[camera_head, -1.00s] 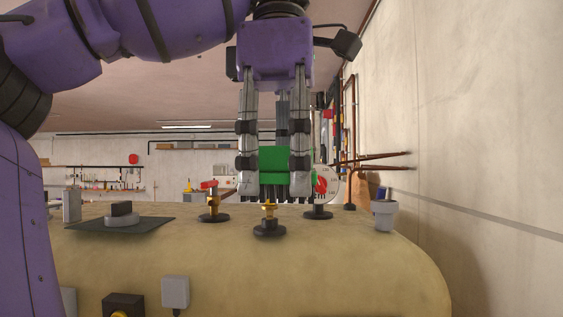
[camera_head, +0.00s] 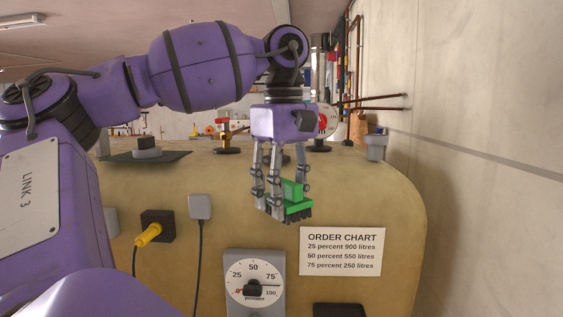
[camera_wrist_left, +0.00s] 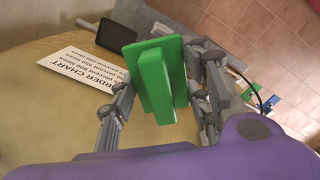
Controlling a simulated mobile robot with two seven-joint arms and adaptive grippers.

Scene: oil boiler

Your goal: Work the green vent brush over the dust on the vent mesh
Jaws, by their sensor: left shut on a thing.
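The green vent brush (camera_head: 292,200) is held by my left gripper (camera_head: 281,205), bristles facing down, in front of the tan tank's upper face in the head view. In the left wrist view the brush (camera_wrist_left: 157,85) sits between the fingers of my left gripper (camera_wrist_left: 160,95), which is shut on it. I cannot make out the vent mesh or its dust in either view. My right gripper is not in view.
The tan tank (camera_head: 400,230) fills the middle. Its front carries an order chart (camera_head: 341,251), a percent dial (camera_head: 254,285), a yellow plug (camera_head: 149,235) and a grey box (camera_head: 200,206). A grey pot (camera_head: 376,147) stands at its top right edge, near the wall.

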